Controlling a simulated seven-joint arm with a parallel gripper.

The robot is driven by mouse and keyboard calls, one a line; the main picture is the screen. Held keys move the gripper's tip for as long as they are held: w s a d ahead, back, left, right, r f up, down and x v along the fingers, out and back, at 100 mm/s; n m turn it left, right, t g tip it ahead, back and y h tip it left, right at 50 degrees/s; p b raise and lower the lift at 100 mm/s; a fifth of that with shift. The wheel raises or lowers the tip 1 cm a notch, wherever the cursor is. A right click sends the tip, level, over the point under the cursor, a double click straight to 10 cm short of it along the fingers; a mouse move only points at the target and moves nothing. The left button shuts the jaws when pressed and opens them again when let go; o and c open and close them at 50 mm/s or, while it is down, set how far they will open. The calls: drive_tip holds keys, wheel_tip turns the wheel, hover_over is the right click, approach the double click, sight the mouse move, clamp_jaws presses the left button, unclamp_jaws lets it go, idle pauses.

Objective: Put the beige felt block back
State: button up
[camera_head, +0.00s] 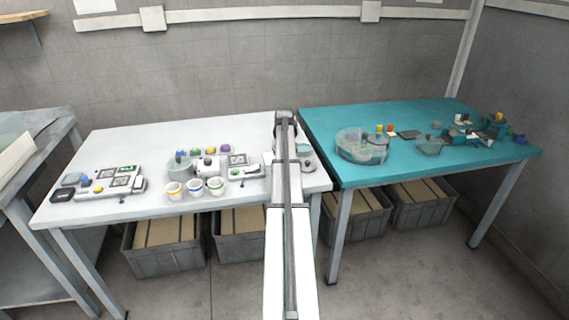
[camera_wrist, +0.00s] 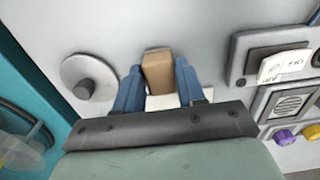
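The beige felt block (camera_wrist: 158,72) is a tan block between the blue fingers of my gripper (camera_wrist: 160,82) in the wrist view. Both fingers appear to touch its sides, so my gripper looks shut on it. A white flat patch (camera_wrist: 164,103) shows just below the block, between the fingers. I cannot tell whether the block touches the surface under it. In the head view my arm reaches over the right end of the white table (camera_head: 110,150) and hides the gripper and the block.
A grey disc with a dark knob (camera_wrist: 88,82) lies left of the gripper. A grey device with a white card (camera_wrist: 272,62) lies to the right. The teal table (camera_head: 400,175) adjoins on the right.

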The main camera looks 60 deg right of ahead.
drive_tip(key=o, duration=0.3)
wheel_tip(320, 180, up, 12)
drive_tip(key=shift+r, duration=0.15)
idle(0.6)
